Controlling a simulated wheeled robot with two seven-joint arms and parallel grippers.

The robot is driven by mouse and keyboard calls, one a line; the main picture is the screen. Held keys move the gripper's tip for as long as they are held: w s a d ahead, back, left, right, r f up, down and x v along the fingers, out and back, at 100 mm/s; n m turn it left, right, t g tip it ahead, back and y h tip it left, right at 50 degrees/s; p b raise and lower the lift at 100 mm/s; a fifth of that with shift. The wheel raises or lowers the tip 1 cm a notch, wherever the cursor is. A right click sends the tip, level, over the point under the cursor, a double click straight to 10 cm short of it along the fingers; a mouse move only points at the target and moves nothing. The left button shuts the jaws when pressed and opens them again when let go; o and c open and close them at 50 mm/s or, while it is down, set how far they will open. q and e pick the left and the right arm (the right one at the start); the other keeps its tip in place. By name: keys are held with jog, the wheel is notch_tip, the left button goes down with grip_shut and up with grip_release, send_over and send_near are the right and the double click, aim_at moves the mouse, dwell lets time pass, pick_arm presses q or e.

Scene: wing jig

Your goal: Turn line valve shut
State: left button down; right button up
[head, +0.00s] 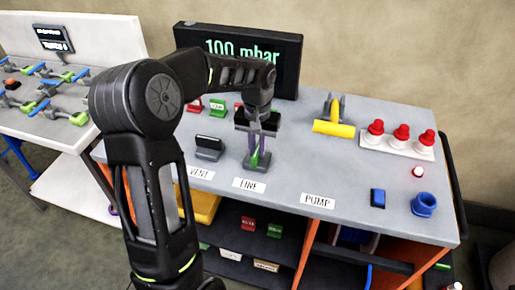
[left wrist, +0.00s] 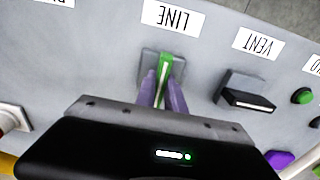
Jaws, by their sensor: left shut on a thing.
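The line valve has a green handle with a pale stripe on a grey base (head: 254,167), behind the LINE label (head: 249,184). In the left wrist view the green handle (left wrist: 165,67) points roughly toward the LINE label. My left gripper (head: 259,150) reaches down from above, its purple fingers on both sides of the handle and shut on it. The fingers and gripper body hide part of the handle. In the left wrist view the fingertips (left wrist: 163,88) show at the handle. My right gripper is not in view.
The vent valve (head: 208,147), with a black handle lying crosswise, stands close on the left. The yellow pump valve (head: 334,129) is to the right. A display (head: 240,50) reading 100 mbar stands behind.

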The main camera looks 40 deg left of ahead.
pick_arm(q)
jog(key=shift+m, duration=0.5)
jog(key=m, duration=1.6)
jog(key=shift+m, duration=0.4)
dwell(0.4)
jog(key=c, duration=1.4)
grip_release()
jog(key=shift+c, duration=0.2)
